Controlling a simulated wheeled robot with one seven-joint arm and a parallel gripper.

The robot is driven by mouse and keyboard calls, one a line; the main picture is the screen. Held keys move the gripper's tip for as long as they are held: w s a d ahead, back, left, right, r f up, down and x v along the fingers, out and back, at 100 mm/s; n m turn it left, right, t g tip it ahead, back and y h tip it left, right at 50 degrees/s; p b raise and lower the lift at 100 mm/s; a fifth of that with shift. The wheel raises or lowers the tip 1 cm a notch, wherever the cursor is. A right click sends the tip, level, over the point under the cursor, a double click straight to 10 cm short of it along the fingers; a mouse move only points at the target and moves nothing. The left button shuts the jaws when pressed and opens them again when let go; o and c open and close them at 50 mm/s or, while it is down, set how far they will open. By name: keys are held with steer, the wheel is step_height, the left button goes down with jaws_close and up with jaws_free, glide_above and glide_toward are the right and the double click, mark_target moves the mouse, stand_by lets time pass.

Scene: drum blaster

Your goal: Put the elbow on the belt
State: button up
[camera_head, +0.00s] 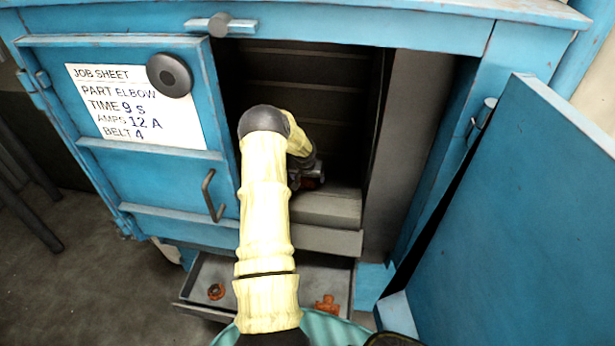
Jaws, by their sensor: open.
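My arm reaches through the open doorway of the blue cabinet. My gripper (312,178) is just inside, above a grey ledge, open and mostly hidden behind my forearm. A small red patch (312,183) shows at the gripper; I cannot tell whether it is a part or the gripper itself. The dark ribbed surface inside (300,85) appears to be the belt. Two rust-orange parts lie in the low tray (190,292): a ring-like one (216,291) at left and an irregular one (327,303) at right. I cannot tell for certain which is the elbow.
The left door (165,225) carries a job sheet (130,105) reading "PART ELBOW, TIME 9 S, AMPS 12 A, BELT 4". A blue door (510,220) stands swung open at right. The grey ledge (325,208) crosses the doorway's bottom. Open floor shows at lower left.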

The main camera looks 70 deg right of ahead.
steer(key=shift+r+p, duration=0.4)
steer(key=shift+r, duration=0.2)
steer(key=shift+a+r+b, duration=0.1)
steer(key=shift+r+b, duration=0.1)
steer(key=shift+b, duration=0.45)
steer(key=b+v, duration=0.3)
steer(key=v, duration=0.8)
steer(key=shift+a, duration=0.2)
